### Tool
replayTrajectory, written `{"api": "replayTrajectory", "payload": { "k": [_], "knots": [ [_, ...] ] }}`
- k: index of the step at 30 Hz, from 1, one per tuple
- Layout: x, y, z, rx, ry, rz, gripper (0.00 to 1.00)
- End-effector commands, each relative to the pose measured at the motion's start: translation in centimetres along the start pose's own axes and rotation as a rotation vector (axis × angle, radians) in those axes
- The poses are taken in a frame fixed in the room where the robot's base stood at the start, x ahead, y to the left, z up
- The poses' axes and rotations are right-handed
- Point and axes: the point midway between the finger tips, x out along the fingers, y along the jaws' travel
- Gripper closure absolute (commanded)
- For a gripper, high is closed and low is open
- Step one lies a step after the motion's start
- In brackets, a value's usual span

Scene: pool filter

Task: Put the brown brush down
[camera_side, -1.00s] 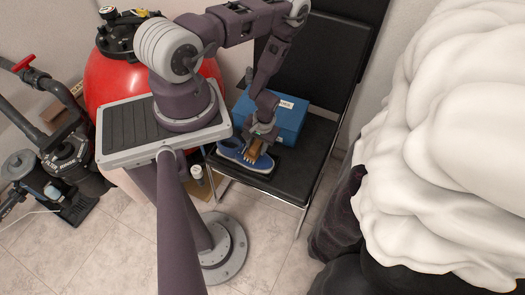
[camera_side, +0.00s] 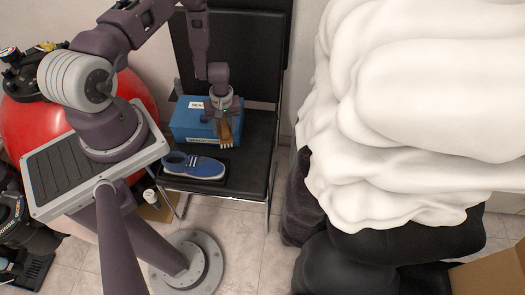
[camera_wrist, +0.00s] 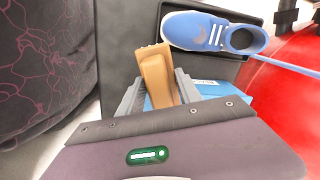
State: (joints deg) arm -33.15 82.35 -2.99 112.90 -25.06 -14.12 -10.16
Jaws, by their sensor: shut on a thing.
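The brown brush (camera_side: 226,132) is held in my gripper (camera_side: 223,115), its pale end hanging down. It is over the right part of the black chair seat (camera_side: 255,150), beside the right end of the blue box. I cannot tell whether the brush touches the seat. In the wrist view the brush (camera_wrist: 156,72) sticks out from between the two grey fingers of my gripper (camera_wrist: 160,88), which are shut on it. A blue shoe (camera_side: 195,166) with a pale sole lies at the front of the seat, and the shoe (camera_wrist: 208,32) also shows in the wrist view.
The blue box (camera_side: 190,122) stands on the seat, left of my gripper. The shoe rests on a black tray (camera_wrist: 170,8). A person in a puffy white top (camera_side: 420,110) sits close to the right. The seat's right front part is bare. A red tank (camera_side: 40,125) stands at the left.

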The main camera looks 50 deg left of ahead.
Motion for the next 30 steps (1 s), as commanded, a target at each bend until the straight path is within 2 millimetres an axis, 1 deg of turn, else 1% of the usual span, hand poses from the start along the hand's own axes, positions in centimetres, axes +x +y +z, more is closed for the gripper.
{"api": "replayTrajectory", "payload": {
  "k": [1,6,11,14,15,16,18,21,24,30],
  "knots": [
    [-0.1,1.8,-0.2,-0.049,0.000,0.014,1.00],
    [-0.9,7.5,-0.3,-0.223,-0.007,0.047,1.00],
    [-1.8,11.6,0.1,-0.337,-0.008,0.067,1.00],
    [-2.2,13.2,0.2,-0.382,-0.007,0.072,1.00],
    [-2.0,13.7,0.3,-0.397,-0.009,0.076,1.00],
    [-1.1,13.4,0.3,-0.399,-0.012,0.075,1.00],
    [0.2,13.5,0.2,-0.401,-0.011,0.081,1.00],
    [1.9,13.6,0.2,-0.398,-0.008,0.088,1.00],
    [3.1,13.7,0.2,-0.397,-0.006,0.092,1.00],
    [7.6,13.9,0.2,-0.394,-0.003,0.091,1.00]
  ]
}}
